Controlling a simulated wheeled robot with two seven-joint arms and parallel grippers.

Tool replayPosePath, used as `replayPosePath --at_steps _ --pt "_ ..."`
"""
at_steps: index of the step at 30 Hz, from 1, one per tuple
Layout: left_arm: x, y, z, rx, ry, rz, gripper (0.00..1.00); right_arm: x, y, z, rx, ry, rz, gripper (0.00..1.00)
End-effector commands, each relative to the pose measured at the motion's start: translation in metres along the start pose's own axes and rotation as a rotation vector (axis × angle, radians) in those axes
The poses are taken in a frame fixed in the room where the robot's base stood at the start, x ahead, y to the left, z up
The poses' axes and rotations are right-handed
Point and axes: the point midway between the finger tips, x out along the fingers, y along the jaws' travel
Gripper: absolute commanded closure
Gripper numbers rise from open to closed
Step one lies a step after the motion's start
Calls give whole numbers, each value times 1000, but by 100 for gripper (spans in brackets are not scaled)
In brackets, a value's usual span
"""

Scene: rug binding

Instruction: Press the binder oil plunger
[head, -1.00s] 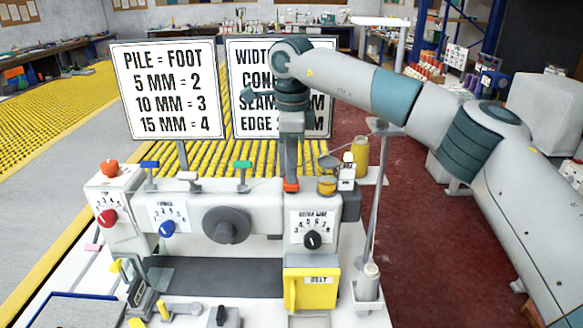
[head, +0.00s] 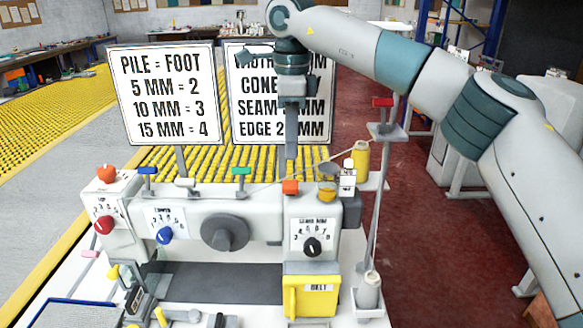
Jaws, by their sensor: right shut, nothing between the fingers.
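The binder machine (head: 265,205) stands in the middle, with dials on its front. An orange-red cap (head: 290,187) sits on top of its right part, beside a small amber oil cup (head: 327,191); the cap looks like the oil plunger. My right gripper (head: 291,157) points straight down above the orange-red cap, shut and empty, with a small gap between its tips and the cap. My left gripper is not in view.
A thread stand (head: 376,200) with a red-topped post rises just right of the machine. Two signs (head: 168,95) stand behind it, one partly hidden by my right arm. A yellow belt cover (head: 311,294) is at the front right.

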Motion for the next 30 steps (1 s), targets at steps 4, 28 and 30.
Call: replayPosePath --at_steps 4,28,30 --pt "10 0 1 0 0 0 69 -28 -1 1 2 -1 -4 100" --pt "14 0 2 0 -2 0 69 -62 -1 1 -1 -2 -2 100" --pt "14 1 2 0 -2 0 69 -62 -1 1 0 -2 -2 100"
